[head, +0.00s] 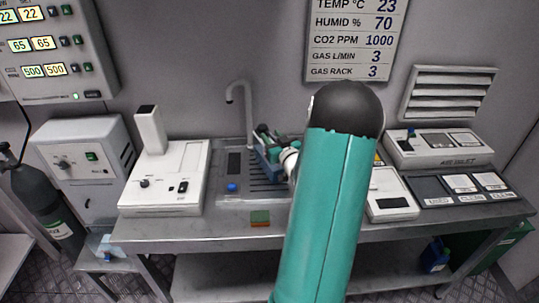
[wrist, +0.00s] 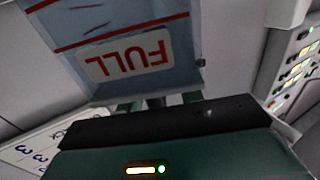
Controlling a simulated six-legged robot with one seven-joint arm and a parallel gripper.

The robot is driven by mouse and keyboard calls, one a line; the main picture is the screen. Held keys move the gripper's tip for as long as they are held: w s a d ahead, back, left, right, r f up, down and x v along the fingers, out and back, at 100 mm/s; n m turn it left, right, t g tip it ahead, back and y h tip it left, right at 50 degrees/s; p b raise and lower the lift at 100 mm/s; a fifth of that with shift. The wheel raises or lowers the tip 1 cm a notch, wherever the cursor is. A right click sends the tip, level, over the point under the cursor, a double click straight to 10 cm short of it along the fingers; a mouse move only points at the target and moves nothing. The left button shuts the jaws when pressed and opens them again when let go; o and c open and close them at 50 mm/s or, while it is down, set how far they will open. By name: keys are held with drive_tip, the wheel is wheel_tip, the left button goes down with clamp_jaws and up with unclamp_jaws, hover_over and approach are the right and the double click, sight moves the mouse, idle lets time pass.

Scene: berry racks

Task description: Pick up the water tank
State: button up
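The blue water tank (head: 268,165) stands on the slotted drain of the sink, beside the tap, partly hidden by my gripper and arm. In the wrist view the tank (wrist: 185,50) fills the top, with a white label reading FULL upside down and red lines. My gripper (head: 268,138) is at the top of the tank in the head view. In the wrist view its two teal fingertips (wrist: 159,101) stand apart just below the tank's edge, with a narrow grey thing between them. I cannot tell whether they touch the tank.
The grey tap (head: 244,105) rises close behind the tank. A white device (head: 165,180) stands left of the sink. A green and orange block (head: 260,217) lies at the bench's front. Further devices (head: 437,147) stand on the right. A blue container (head: 435,256) is on the lower shelf.

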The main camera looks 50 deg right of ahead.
clamp_jaws()
drive_tip(key=shift+r, duration=0.1)
idle(1.2)
